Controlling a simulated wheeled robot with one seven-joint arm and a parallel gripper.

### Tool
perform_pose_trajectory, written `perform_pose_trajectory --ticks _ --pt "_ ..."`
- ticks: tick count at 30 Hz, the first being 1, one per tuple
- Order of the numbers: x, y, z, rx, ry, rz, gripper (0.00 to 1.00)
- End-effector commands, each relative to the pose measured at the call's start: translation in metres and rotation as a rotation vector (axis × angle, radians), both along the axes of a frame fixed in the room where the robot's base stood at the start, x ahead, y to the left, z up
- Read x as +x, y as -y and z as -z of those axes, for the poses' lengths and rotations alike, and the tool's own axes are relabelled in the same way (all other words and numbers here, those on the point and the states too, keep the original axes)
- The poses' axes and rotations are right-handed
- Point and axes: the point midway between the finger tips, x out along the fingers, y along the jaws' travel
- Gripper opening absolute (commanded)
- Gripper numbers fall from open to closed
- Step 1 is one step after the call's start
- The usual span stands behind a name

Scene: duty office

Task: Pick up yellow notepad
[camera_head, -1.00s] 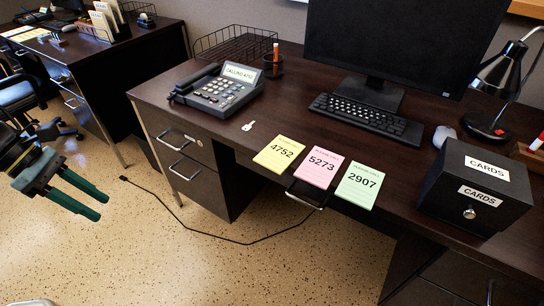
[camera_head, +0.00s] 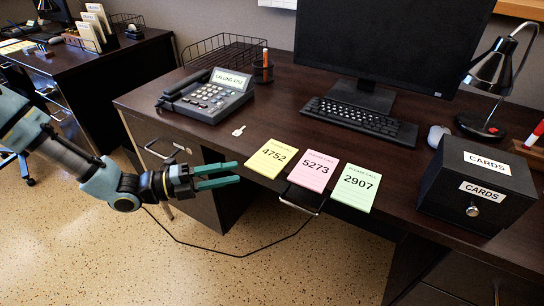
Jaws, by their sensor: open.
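The yellow notepad (camera_head: 271,158) lies flat on the dark desk near its front edge. It reads 4752 and is the leftmost of three notepads in a row. My gripper (camera_head: 239,173) has two green fingers pointing right, toward the yellow notepad. It is open and empty, just left of the notepad, in front of the desk's front edge. A small gap shows between the fingertips and the notepad. How high the fingers are relative to the desk top is hard to tell.
The pink notepad (camera_head: 313,171) and green notepad (camera_head: 355,188) lie right of the yellow one. A key (camera_head: 239,131) and a phone (camera_head: 207,96) lie behind left. A keyboard (camera_head: 359,116) is behind, and a black cards box (camera_head: 478,184) stands at right. A drawer handle (camera_head: 300,203) sticks out below.

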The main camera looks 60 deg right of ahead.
Motion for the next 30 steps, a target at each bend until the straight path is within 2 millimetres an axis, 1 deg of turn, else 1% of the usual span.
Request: perform_pose_trajectory --ticks 1,8,13,16,20,26,30 --pt "-0.005 0.005 -0.001 0.001 -0.001 0.002 0.42" --pt "-0.016 0.017 0.000 0.000 0.003 0.002 0.42" --pt "-0.033 0.037 -0.002 0.000 0.003 0.004 0.42" --pt "-0.041 0.046 -0.001 0.000 0.003 0.003 0.42" --pt "-0.045 0.051 0.000 0.000 0.003 0.000 0.42" --pt "-0.045 0.051 0.000 0.000 0.004 0.000 0.42" --pt "-0.045 0.051 0.000 0.000 0.004 0.000 0.27"
